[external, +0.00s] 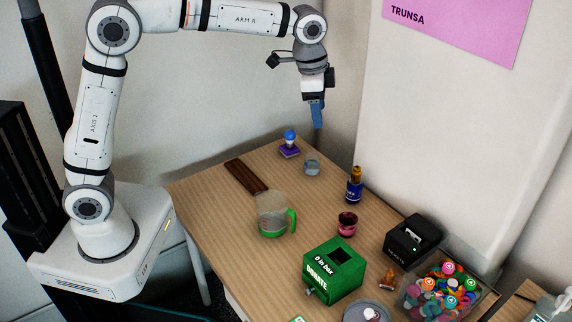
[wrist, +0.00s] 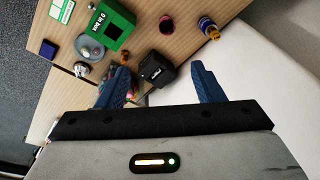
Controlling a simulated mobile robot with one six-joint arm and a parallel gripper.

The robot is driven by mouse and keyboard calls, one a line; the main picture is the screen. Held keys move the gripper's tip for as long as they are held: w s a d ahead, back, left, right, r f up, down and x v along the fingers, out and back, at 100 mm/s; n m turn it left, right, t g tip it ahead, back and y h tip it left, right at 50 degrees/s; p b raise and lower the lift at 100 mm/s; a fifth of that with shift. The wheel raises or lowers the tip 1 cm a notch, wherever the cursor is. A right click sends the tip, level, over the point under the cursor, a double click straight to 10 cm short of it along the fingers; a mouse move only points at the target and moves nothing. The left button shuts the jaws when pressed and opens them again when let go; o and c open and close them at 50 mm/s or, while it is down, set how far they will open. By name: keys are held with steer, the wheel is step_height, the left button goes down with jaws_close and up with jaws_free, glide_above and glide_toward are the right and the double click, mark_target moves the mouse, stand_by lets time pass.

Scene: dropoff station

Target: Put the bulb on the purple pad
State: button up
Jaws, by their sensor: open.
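The bulb (external: 290,135), with a blue rounded top and a paler lower part, stands upright on the purple pad (external: 289,152) at the far corner of the table in the external view. It appears to rest on the pad, though the contact is too small to see clearly. My gripper (external: 316,118) is raised well above the table, up and to the right of the bulb in the picture, and apart from it. In the wrist view my gripper (wrist: 160,67) shows its two blue fingers spread wide with nothing held. Neither bulb nor pad shows there.
A grey round item (external: 312,167) stands near the pad. A dark brown board (external: 246,175), a clear jug (external: 272,212), a blue bottle (external: 354,190), a dark red cup (external: 347,224), a green donation box (external: 334,270) and a black box (external: 412,240) stand nearer. Walls border the far corner.

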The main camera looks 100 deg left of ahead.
steer(key=s+d, duration=1.2)
steer(key=d, duration=0.5)
steer(key=s+d+f, duration=0.3)
steer(key=s+d, duration=0.1)
steer(key=s, duration=0.3)
steer(key=s+d+f+t, duration=0.1)
steer(key=s+d+f, duration=0.1)
steer(key=s, duration=0.4)
steer(key=shift+s+d+f+t+h, duration=0.3)
steer(key=shift+s+d+f+h, duration=0.1)
steer(key=shift+d, duration=0.5)
